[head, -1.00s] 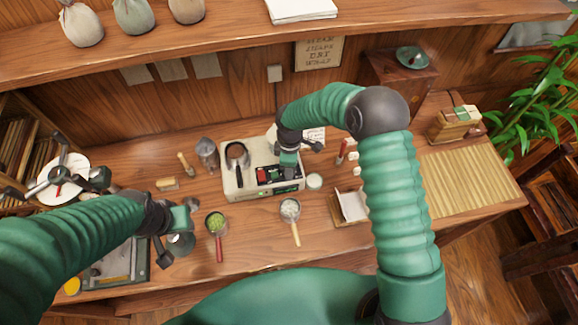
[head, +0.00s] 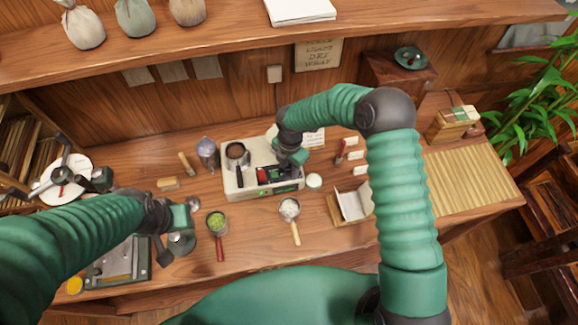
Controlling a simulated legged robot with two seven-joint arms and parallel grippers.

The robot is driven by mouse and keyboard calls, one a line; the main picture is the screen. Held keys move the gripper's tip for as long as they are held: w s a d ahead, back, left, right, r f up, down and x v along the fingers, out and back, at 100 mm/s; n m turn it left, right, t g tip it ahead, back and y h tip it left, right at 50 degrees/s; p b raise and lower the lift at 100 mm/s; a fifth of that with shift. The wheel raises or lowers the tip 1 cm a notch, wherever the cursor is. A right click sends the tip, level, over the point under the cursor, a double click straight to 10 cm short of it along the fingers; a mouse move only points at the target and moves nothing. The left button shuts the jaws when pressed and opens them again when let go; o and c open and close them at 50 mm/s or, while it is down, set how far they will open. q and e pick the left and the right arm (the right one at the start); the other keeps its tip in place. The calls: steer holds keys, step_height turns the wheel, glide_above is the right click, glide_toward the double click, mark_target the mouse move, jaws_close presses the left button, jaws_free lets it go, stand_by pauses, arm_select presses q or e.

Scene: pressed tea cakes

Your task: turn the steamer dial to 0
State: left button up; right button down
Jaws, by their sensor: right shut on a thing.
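The steamer (head: 235,190) is a cream box on the table, with a dark round pot (head: 237,153) at its left and a black panel with red parts (head: 265,174) at its right. My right gripper (head: 289,164) reaches down from above onto the right part of this panel. It is shut on the dial, which it hides along with the dial's marks, so I cannot read the setting. My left gripper (head: 181,223) is over the table at lower left, clear of the steamer. I cannot make out whether its jaws are open.
A green-filled ladle (head: 216,222) and a white-filled ladle (head: 290,210) lie in front of the steamer. A small white jar (head: 314,181) stands close at its right. A metal canister (head: 207,150) stands at its left. A slatted mat (head: 470,180) covers the table's right end.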

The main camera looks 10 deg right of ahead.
mark_target(290, 169)
steer(key=shift+w+n, duration=0.1)
steer(key=shift+n, duration=1)
steer(key=c, duration=1)
jaws_free()
steer(key=shift+c, duration=0.2)
steer(key=shift+r, duration=0.1)
step_height(290, 169, up, 17)
steer(key=b, duration=0.2)
steer(key=shift+f+b, duration=0.2)
steer(key=shift+b, duration=0.1)
